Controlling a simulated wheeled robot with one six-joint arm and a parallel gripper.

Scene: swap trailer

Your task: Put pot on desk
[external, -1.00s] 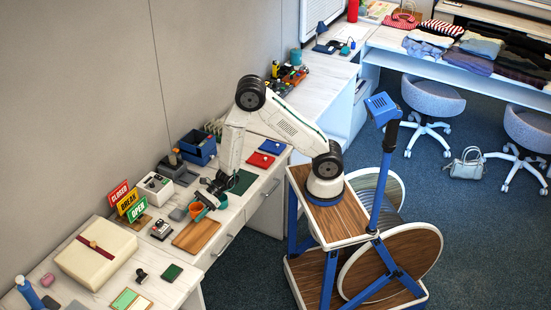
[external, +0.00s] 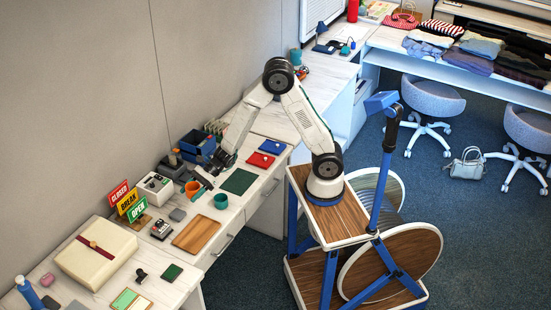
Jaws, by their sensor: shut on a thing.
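An orange pot (external: 192,189) is at the tip of my gripper (external: 199,184), above or at the white desk (external: 222,228). My gripper is shut on the orange pot. I cannot tell whether the pot touches the desk top or hangs just above it. A teal pot (external: 221,202) stands on the desk, to the right of and nearer than the orange one, apart from my gripper.
A brown wooden board (external: 196,235) and a dark green mat (external: 238,181) lie on the desk. A white box with controls (external: 155,188), a blue bin (external: 197,144) and red-yellow-green signs (external: 128,203) stand close by. A grey block (external: 177,215) lies near the pots.

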